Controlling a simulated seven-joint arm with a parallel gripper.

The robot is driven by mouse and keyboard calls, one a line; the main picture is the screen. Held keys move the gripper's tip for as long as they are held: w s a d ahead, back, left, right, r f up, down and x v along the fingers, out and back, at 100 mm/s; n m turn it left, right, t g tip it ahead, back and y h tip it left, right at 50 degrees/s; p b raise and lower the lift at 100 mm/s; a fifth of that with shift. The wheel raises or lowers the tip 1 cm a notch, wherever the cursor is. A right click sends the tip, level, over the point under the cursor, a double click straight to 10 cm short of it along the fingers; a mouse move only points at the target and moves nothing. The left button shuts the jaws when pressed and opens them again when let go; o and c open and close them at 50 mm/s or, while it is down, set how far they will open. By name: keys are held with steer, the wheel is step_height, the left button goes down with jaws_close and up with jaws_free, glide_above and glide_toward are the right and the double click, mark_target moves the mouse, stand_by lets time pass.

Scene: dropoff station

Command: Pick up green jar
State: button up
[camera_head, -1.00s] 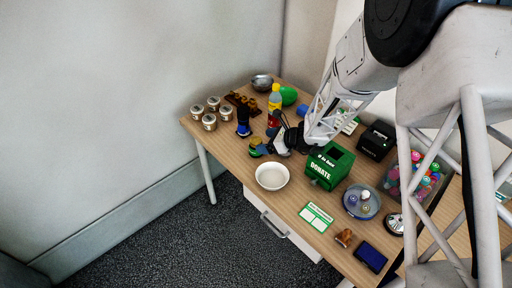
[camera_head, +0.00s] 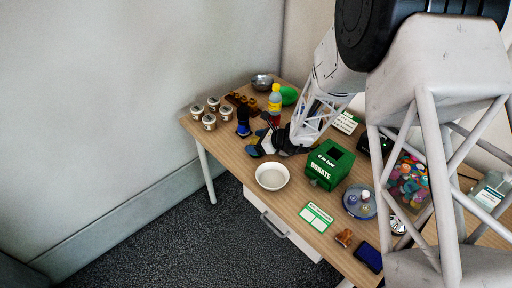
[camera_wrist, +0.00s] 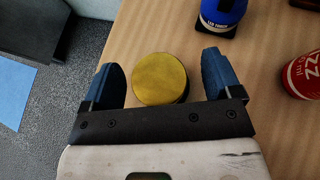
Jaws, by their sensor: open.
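In the wrist view, a round jar with a gold-yellow lid (camera_wrist: 160,79) stands on the table between the two blue fingers of my gripper (camera_wrist: 160,66). Its side is mostly hidden beneath the lid, so its green colour cannot be made out there. The fingers are spread, one on each side, with a visible gap to the lid. In the head view, my gripper (camera_head: 262,143) is low over the table's left part, behind the white bowl, and largely hides the jar.
A blue-labelled bottle (camera_wrist: 222,14) and a red can (camera_wrist: 302,75) stand beyond and right of the gripper. The white bowl (camera_head: 272,176) and green donation box (camera_head: 329,164) are nearby. Lidded jars (camera_head: 209,122) stand at the left. The table edge lies close by on the left.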

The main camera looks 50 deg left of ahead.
mark_target(256, 140)
stand_by(0.3)
steer(key=c, duration=1)
steer(key=shift+c, duration=0.2)
steer(key=shift+r, duration=0.45)
steer(key=c, duration=0.5)
steer(key=shift+r, duration=4.6)
